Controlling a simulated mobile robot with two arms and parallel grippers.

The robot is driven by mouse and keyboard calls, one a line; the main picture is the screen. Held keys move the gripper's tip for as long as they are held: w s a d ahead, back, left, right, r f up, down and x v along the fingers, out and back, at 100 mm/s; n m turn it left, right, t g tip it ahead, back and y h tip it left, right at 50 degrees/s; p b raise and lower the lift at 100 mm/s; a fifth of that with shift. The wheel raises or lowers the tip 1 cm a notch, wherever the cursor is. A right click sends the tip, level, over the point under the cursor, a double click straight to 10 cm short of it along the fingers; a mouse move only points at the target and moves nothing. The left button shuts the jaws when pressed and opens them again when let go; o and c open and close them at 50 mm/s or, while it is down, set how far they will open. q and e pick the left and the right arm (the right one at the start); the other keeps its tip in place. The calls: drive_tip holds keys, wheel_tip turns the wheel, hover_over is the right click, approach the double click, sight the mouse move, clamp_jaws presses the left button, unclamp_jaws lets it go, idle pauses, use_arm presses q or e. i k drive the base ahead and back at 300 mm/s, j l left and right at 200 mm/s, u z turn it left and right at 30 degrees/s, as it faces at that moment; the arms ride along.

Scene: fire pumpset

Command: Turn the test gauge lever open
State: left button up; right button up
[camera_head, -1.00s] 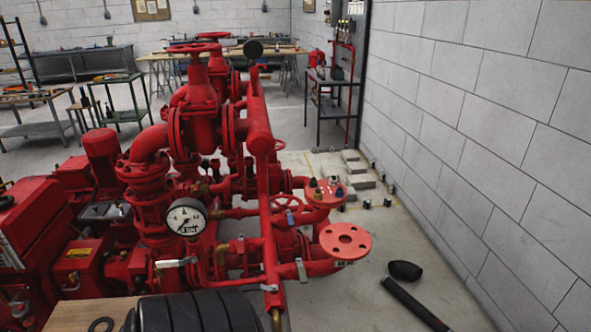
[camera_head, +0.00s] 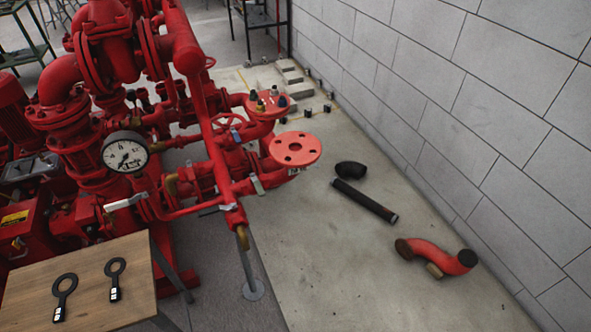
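The red pumpset fills the left half of the head view. A round white pressure gauge (camera_head: 125,152) with a black rim faces me on its pipework. A pale metal lever (camera_head: 125,202) sticks out to the left on the pipe just below the gauge. A second metal lever (camera_head: 222,209) lies along the lower pipe, and a short grey lever (camera_head: 257,185) hangs by the flange. I cannot tell for sure which one is the test gauge lever. Neither of my grippers is in view.
A wooden-topped table (camera_head: 90,303) at bottom left holds two black ring-ended tools (camera_head: 64,298) (camera_head: 117,279). A black pipe (camera_head: 364,200), a black elbow (camera_head: 351,170) and a red curved pipe (camera_head: 437,255) lie on the floor. A block wall (camera_head: 470,110) bounds the right.

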sight(127, 202)
drive_tip(key=u, duration=1.9)
